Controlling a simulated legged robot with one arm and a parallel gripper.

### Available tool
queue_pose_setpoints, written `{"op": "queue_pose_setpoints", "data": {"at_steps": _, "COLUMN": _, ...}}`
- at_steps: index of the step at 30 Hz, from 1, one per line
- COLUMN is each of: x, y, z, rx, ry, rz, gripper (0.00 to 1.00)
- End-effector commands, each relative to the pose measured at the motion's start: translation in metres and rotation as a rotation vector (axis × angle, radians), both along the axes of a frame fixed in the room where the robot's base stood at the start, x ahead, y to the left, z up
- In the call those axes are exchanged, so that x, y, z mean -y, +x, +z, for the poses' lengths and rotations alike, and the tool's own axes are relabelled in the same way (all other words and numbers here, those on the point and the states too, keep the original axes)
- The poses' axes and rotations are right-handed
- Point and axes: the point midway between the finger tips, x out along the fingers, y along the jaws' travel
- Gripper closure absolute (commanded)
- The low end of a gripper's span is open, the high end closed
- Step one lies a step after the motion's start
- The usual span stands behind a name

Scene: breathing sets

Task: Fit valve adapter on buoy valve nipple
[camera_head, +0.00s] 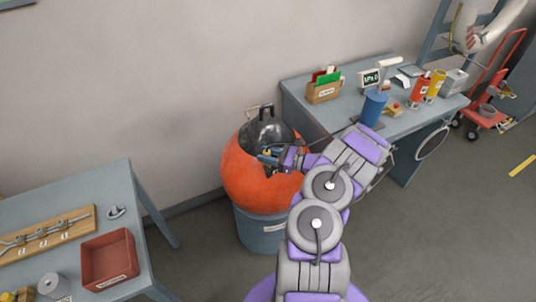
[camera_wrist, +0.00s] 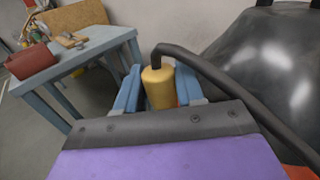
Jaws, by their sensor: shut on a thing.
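A large orange buoy (camera_head: 250,180) with a black cap (camera_head: 266,131) sits in a blue-grey drum (camera_head: 262,230). My gripper (camera_head: 270,157) reaches the buoy's upper front, close to the black cap. In the wrist view my gripper (camera_wrist: 160,90) has its blue fingers shut around a yellow cylindrical adapter (camera_wrist: 158,88). A black hose (camera_wrist: 215,75) leaves the adapter's top and curves to the right. The black cap (camera_wrist: 270,55) fills the right of the wrist view. The valve nipple is not visible; I cannot tell whether the adapter touches it.
A workbench (camera_head: 300,95) at the back right holds a card box (camera_head: 324,90), a blue cylinder (camera_head: 373,108), a gauge display (camera_head: 370,79) and canisters. A left table (camera_head: 120,185) holds a red tray (camera_head: 110,259). Floor between the left table and drum is clear.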

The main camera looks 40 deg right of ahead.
Motion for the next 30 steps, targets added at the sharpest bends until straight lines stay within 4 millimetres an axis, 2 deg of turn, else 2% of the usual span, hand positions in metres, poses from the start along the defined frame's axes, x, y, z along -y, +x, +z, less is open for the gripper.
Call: {"op": "queue_pose_setpoints", "data": {"at_steps": 30, "x": 0.017, "y": -0.002, "z": -0.002, "rx": -0.002, "ry": 0.003, "rz": -0.002, "gripper": 1.0}}
